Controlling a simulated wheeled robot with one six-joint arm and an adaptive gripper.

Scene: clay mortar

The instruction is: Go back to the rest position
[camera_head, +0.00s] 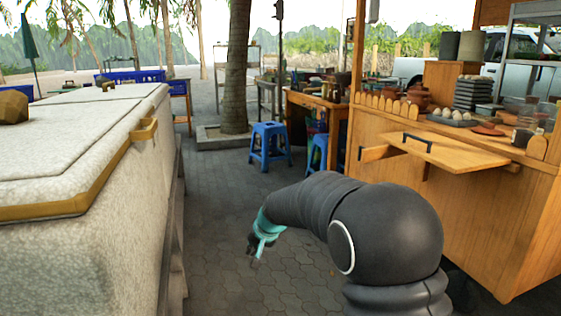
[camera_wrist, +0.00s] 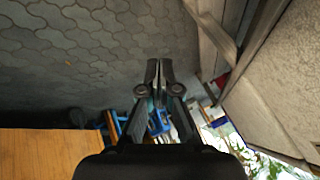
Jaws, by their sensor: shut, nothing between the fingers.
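My gripper (camera_head: 257,247) hangs in front of my body in the head view, over the paved floor between the white chest and the wooden stall. In the wrist view my gripper (camera_wrist: 152,72) has its fingers together, with nothing between them. It touches nothing that I can see.
A white chest (camera_head: 95,200) stands close on the left. Blue stools (camera_head: 270,147) and a tree trunk (camera_head: 236,70) are ahead. The paved floor (camera_head: 215,220) between is clear.

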